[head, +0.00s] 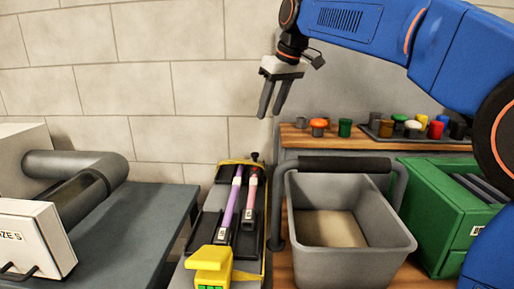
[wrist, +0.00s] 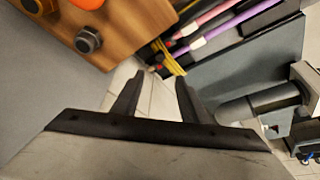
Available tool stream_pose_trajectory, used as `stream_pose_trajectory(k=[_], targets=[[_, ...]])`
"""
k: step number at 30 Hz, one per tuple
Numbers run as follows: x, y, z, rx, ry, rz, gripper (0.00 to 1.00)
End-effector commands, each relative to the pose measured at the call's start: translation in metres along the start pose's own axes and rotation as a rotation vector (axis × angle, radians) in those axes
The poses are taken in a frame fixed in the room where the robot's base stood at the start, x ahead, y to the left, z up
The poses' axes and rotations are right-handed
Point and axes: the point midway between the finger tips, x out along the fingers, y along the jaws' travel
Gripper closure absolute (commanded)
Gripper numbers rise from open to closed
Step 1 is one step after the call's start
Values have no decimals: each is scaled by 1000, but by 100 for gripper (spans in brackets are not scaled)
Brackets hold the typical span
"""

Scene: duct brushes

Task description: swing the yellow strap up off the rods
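A purple rod (head: 231,205) and a pink rod (head: 250,198) lie side by side in a dark rack on a narrow grey stand; they also show in the wrist view, purple (wrist: 215,32) and pink (wrist: 200,18). A yellow strip, seemingly the strap (head: 240,162), runs by their far ends; yellow also shows in the wrist view (wrist: 172,62). Whether it touches the rods I cannot tell. A yellow block (head: 210,262) sits at the near end. My gripper (head: 272,114) is high above and beyond the rods, open and empty; its fingers also show in the wrist view (wrist: 161,78).
A grey bin (head: 352,255) with a dark handle stands right of the rack. A green case (head: 450,215) is farther right. Several small knobs and caps (head: 345,128) line a wooden shelf behind. A grey bench (head: 130,240) with a pipe (head: 75,165) is at left.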

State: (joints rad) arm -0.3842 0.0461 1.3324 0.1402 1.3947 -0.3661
Motion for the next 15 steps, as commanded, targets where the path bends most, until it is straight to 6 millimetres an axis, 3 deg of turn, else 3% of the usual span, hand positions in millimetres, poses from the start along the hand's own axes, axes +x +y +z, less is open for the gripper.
stream_pose_trajectory(k=[15], targets=[[92,0,1,0,-4,-1,60]])
